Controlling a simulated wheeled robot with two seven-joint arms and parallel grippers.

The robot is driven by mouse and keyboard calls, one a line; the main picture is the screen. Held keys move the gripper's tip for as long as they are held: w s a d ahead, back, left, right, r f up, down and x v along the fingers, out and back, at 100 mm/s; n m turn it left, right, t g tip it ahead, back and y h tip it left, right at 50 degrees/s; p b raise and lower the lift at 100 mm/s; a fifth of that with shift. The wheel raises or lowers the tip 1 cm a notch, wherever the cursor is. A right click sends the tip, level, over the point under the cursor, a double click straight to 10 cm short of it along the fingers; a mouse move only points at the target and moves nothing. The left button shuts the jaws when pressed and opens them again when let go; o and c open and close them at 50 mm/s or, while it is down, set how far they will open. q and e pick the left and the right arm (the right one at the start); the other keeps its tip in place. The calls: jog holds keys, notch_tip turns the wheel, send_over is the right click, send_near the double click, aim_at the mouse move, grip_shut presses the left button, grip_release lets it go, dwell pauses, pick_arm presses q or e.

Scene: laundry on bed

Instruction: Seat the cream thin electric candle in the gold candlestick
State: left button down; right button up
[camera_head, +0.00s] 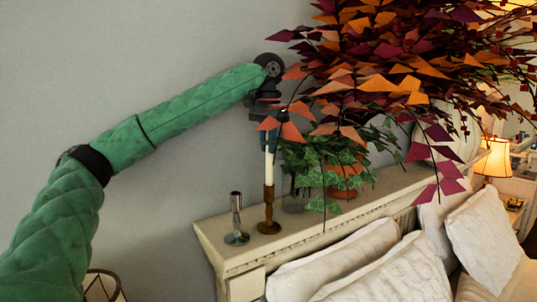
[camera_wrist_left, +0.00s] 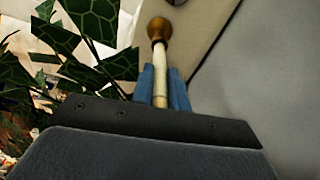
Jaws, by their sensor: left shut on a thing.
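The cream thin candle (camera_head: 268,168) stands about upright over the gold candlestick (camera_head: 269,212) on the headboard shelf. My left gripper (camera_head: 267,140) is shut on the candle's upper part, coming down from above. In the left wrist view the candle (camera_wrist_left: 159,58) runs from between my blue fingertips (camera_wrist_left: 161,88) to the gold candlestick's cup (camera_wrist_left: 158,29). The candle's lower end meets the cup in both views; how deep it sits inside is hidden. My right gripper is not in view.
A silver candlestick (camera_head: 236,222) stands just left of the gold one on the shelf (camera_head: 225,252). A potted ivy (camera_head: 330,165) and large autumn foliage (camera_head: 400,75) crowd the right side, partly covering my gripper. Pillows (camera_head: 335,258) lie below the shelf.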

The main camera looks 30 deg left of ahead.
pick_arm(q)
jog(key=shift+f+p, duration=0.35)
jog(key=shift+f, duration=1.45)
jog(key=c, duration=1.4)
grip_release()
jog(key=shift+o, duration=0.2)
jog(key=shift+r, duration=0.1)
jog(key=shift+r+b, duration=0.35)
jog(key=shift+r, duration=5.55)
